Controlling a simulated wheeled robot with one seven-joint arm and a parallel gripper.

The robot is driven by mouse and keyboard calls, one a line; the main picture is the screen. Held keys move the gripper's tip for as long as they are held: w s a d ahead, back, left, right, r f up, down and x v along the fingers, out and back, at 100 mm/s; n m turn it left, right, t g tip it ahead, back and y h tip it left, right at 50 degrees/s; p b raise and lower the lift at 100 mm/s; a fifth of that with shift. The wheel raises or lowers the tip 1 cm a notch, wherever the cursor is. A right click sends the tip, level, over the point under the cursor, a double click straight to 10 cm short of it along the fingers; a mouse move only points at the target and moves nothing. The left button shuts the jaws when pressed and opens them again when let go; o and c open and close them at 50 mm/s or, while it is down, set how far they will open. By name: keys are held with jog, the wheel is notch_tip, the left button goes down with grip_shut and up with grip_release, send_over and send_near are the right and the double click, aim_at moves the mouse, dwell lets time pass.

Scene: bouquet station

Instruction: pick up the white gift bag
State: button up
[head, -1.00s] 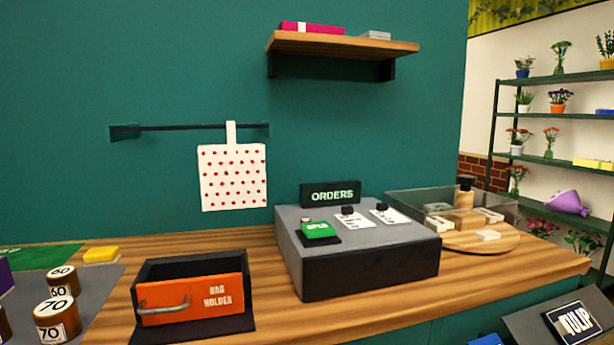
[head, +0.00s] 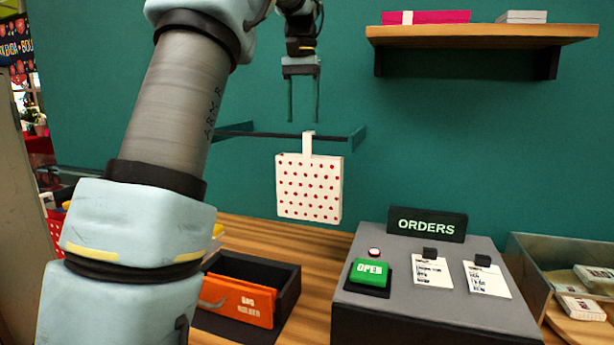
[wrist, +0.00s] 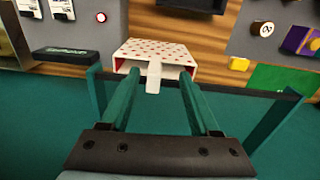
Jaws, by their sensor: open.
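The white gift bag (head: 310,188) with red dots hangs by its white strap handle from a dark wall rail (head: 268,136) above the counter. My gripper (head: 303,121) is open and empty, pointing down above the rail, with its fingertips a little above the strap's top. In the wrist view, my gripper (wrist: 157,80) has its two green fingers apart, with the bag's strap showing between them. The bag (wrist: 158,47) lies beyond the fingertips there, seen from above with its open top showing. I see no contact between fingers and strap.
A grey orders console (head: 430,290) with a green button is at the right. A wooden shelf (head: 480,36) juts from the wall at upper right. The teal wall is close behind the rail.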

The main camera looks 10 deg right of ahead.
aim_at(307, 133)
jog(key=shift+w+d+f+p, duration=0.2)
jog(key=shift+f+p, duration=0.3)
jog(key=shift+f, duration=0.8)
jog(key=shift+w+d+f+p, duration=0.2)
jog(key=shift+f+p, duration=0.3)
jog(key=shift+f, duration=0.85)
jog(key=shift+w+d+f+p, duration=0.2)
jog(key=shift+f+p, duration=0.3)
jog(key=shift+f, duration=0.8)
grip_shut()
